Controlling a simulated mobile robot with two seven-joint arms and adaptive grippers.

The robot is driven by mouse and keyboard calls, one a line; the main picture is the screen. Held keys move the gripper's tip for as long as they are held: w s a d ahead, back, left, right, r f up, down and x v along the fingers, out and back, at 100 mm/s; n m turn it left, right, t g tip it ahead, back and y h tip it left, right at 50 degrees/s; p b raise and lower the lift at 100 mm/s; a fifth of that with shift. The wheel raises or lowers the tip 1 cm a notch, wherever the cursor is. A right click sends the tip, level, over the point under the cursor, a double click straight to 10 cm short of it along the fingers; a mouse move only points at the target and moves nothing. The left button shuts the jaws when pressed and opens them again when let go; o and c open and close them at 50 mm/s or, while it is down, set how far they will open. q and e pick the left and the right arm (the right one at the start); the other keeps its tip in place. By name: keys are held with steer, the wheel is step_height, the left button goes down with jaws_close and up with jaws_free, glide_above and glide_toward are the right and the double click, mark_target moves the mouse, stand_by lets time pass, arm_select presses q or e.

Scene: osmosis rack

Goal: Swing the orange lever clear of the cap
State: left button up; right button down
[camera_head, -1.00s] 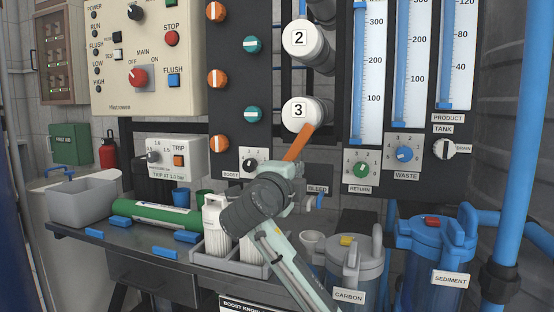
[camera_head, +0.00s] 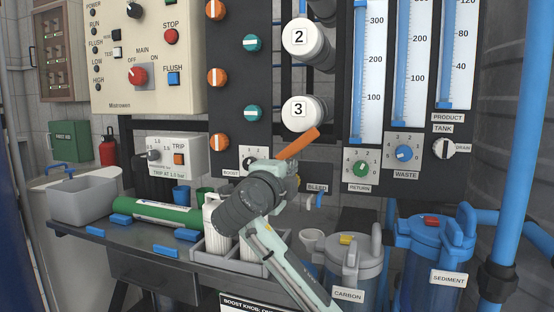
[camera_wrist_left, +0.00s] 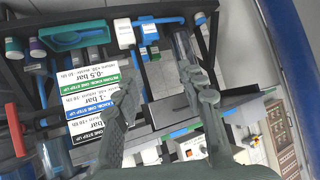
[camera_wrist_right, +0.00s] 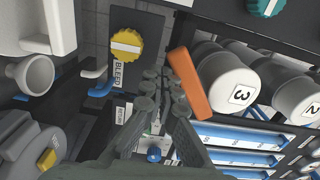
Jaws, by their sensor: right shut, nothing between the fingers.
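The orange lever (camera_head: 299,144) slants up to the right below the white cap marked 3 (camera_head: 300,112). My left gripper (camera_wrist_left: 155,84) is open and empty, away from the lever.
The white cap marked 2 (camera_head: 306,38) is above cap 3. A yellow bleed knob (camera_wrist_right: 127,43) shows near my right fingers. The return knob (camera_head: 361,168) is to the right. The grey carbon housing (camera_head: 352,258) and a bench (camera_head: 120,245) lie below.

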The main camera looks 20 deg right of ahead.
arm_select(q)
steer(key=w+d+r+t+h+b, duration=0.1)
steer(key=w+d+r+t+h, duration=0.1)
steer(key=d+r+t, duration=0.1)
steer(key=shift+w+d+r, duration=0.2)
steer(key=shift+d+r, duration=0.6)
steer(key=shift+r, duration=0.6)
arm_select(e)
steer(key=shift+w+a+r, duration=0.4)
steer(key=shift+a+r, duration=0.05)
steer(key=shift+a, duration=0.15)
steer(key=shift+w+a+r, duration=0.4)
steer(key=shift+a+r, duration=0.05)
steer(key=shift+a, duration=0.1)
arm_select(q)
steer(key=shift+a, duration=0.1)
steer(key=shift+f+b, duration=1.45)
arm_select(e)
glide_toward(279, 157)
steer(key=shift+w+d, duration=0.1)
steer(key=shift+w, duration=0.05)
